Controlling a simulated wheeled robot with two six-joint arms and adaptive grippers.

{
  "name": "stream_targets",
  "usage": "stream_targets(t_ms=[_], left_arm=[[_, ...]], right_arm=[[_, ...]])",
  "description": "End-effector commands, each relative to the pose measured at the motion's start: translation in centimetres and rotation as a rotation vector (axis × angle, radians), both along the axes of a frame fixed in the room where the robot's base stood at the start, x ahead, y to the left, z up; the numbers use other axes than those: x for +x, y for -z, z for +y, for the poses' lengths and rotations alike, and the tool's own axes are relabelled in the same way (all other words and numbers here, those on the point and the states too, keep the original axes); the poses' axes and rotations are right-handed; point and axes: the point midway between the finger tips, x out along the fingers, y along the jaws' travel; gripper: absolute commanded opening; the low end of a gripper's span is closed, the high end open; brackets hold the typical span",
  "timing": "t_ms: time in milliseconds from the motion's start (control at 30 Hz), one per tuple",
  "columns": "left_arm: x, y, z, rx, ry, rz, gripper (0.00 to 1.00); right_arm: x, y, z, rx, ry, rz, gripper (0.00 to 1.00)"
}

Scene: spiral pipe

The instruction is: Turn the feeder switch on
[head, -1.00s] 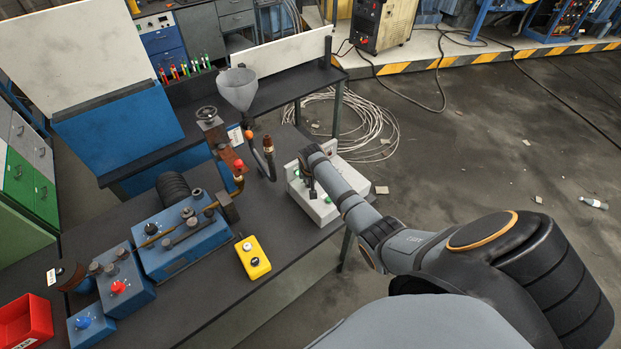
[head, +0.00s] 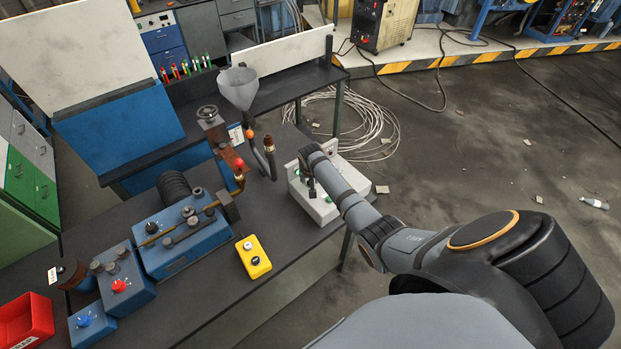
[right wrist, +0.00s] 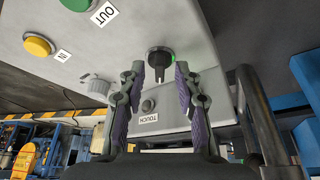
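The feeder switch (right wrist: 160,56) is a black rotary knob on a light grey control box (right wrist: 215,45) in the right wrist view. A green glow shows at its edge. My right gripper (right wrist: 160,76) is open, with one finger on each side of the knob and visible gaps between. In the head view the light grey box (head: 322,211) stands at the table's right end. My right gripper (head: 311,188) is over it, and my arm hides part of the box and the knob. My left gripper is not in view.
The box also carries a yellow button (right wrist: 38,45), a grey knob (right wrist: 97,86) and a small button marked TOUCH (right wrist: 148,105). A bent pipe (head: 264,160) and funnel (head: 239,88) stand left of the box. A yellow switch box (head: 253,257) lies nearer, with bare tabletop around it.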

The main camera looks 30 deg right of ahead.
Motion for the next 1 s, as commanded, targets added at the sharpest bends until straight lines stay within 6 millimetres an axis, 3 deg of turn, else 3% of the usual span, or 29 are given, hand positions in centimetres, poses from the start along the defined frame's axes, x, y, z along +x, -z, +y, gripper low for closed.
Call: stream_targets(t_ms=[167,600,1000], left_arm=[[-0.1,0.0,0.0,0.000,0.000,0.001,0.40],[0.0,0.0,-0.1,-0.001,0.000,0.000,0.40],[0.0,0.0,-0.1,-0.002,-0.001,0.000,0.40]], right_arm=[[-0.4,-1.3,0.3,-0.001,-0.001,-0.002,0.33],[-3.4,-9.9,2.1,-0.001,0.000,-0.003,0.33],[-3.9,-11.1,2.4,0.000,0.000,0.000,0.33]])
